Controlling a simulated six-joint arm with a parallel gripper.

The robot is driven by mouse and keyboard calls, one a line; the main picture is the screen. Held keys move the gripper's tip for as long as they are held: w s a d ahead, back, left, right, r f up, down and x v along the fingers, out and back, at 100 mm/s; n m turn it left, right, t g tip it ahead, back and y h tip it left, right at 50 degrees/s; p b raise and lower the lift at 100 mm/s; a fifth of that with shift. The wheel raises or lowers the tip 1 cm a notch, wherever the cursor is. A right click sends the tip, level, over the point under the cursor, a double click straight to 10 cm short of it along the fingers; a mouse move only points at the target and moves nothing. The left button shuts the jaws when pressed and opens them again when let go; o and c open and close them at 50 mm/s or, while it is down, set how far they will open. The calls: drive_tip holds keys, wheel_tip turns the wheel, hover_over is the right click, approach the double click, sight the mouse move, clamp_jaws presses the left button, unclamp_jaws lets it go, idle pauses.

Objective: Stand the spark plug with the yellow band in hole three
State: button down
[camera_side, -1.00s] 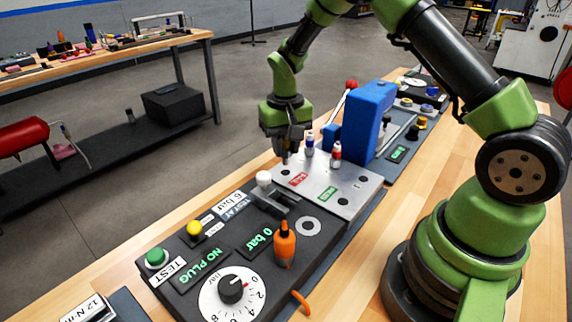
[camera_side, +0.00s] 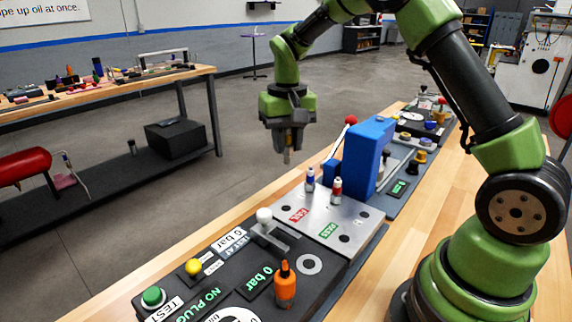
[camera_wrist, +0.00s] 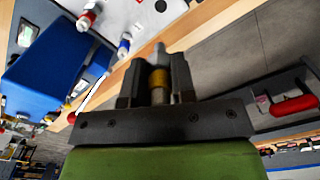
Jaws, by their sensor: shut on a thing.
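My gripper (camera_side: 288,158) is shut on a spark plug with a yellow band, seen between its fingers in the wrist view (camera_wrist: 158,77). The gripper hangs above and behind the metal plate (camera_side: 318,222), with the plug clear of it. On the plate stand a blue-banded spark plug (camera_side: 310,180) and a red-banded spark plug (camera_side: 336,190), both upright. Several dark holes show empty, including one at the front left (camera_side: 286,208) and one at the right (camera_side: 365,214). I cannot read which hole is three.
A tall blue block (camera_side: 370,158) and a red-knobbed lever (camera_side: 351,120) stand behind the plate.

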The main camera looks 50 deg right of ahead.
drive_tip(key=s+d, duration=0.4)
drive_tip(key=s, duration=0.4)
drive_tip(key=s+d, duration=0.5)
drive_tip(key=s, duration=0.2)
drive_tip(key=shift+w+a+f, duration=0.1)
drive_tip(key=shift+w+f, duration=0.05)
drive_tip(key=shift+f, duration=2.4)
drive_tip(key=shift+w+f, duration=0.1)
drive_tip(key=shift+f, duration=2.45)
drive_tip(key=shift+f, duration=0.65)
drive_tip(key=shift+f, duration=0.35)
drive_tip(key=shift+f, duration=0.35)
drive_tip(key=shift+f, duration=0.4)
